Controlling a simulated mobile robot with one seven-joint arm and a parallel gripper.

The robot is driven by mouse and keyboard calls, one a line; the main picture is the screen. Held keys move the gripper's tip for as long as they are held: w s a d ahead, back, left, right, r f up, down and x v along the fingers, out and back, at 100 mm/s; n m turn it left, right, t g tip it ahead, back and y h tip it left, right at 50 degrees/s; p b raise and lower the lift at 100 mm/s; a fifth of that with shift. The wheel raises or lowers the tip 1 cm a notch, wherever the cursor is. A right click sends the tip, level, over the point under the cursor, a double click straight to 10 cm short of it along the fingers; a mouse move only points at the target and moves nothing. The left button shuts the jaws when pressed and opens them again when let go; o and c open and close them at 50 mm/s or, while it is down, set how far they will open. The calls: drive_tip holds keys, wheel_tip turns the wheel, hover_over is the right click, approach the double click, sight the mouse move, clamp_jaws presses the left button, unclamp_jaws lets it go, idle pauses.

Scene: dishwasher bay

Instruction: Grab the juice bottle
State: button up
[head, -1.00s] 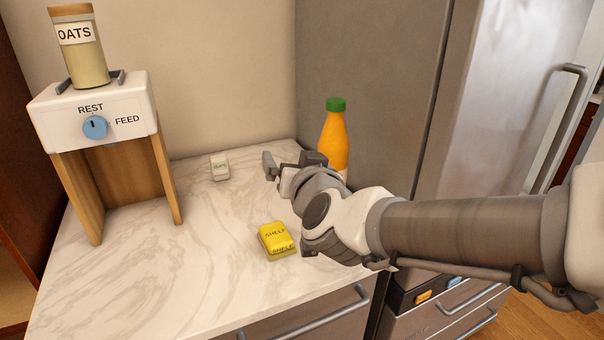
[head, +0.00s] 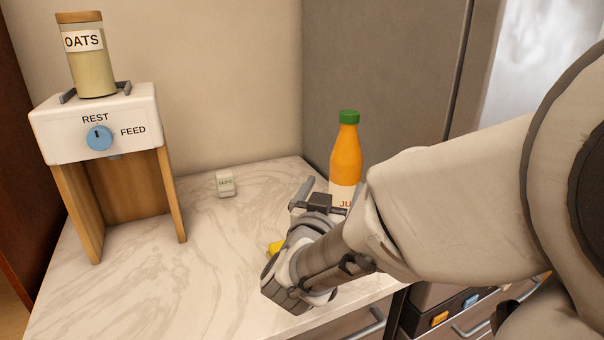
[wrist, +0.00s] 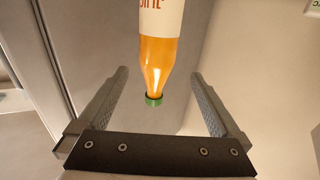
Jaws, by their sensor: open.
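The juice bottle (head: 346,155) is orange with a green cap and a white label. It stands upright at the back right of the marble counter, beside the grey fridge side. My gripper (head: 321,197) is just in front and to the left of it, with the arm hiding the bottle's lower part. In the wrist view the bottle (wrist: 158,55) appears upside down, lined up between the two spread fingers of my gripper (wrist: 158,73). The fingers are open and hold nothing. No contact shows, and the exact gap is unclear.
A yellow block (head: 275,246) is mostly hidden behind my wrist. A small white block (head: 225,184) sits at the back of the counter (head: 190,270). A dispenser (head: 95,125) with an oats jar (head: 90,62) stands at the left. The front left counter is clear.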

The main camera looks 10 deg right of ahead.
sight(342, 171)
drive_tip(key=p+x, duration=0.2)
drive_tip(key=p, duration=0.2)
drive_tip(key=shift+d+r+p, duration=0.1)
drive_tip(key=shift+d+p, duration=0.05)
drive_tip(key=shift+p, duration=0.15)
drive_tip(key=p+x, duration=0.2)
drive_tip(key=p, duration=0.1)
drive_tip(key=shift+w+d, duration=0.1)
drive_tip(key=shift+w, duration=0.1)
drive_tip(key=x, duration=0.2)
drive_tip(key=b+x, duration=0.1)
drive_tip(key=x, duration=0.1)
drive_tip(key=shift+d+f, duration=0.1)
drive_tip(key=shift+f, duration=0.15)
drive_tip(key=shift+b+x, duration=0.3)
drive_tip(key=shift+x, duration=2.65)
drive_tip(key=shift+s+d+f, duration=0.1)
clamp_jaws()
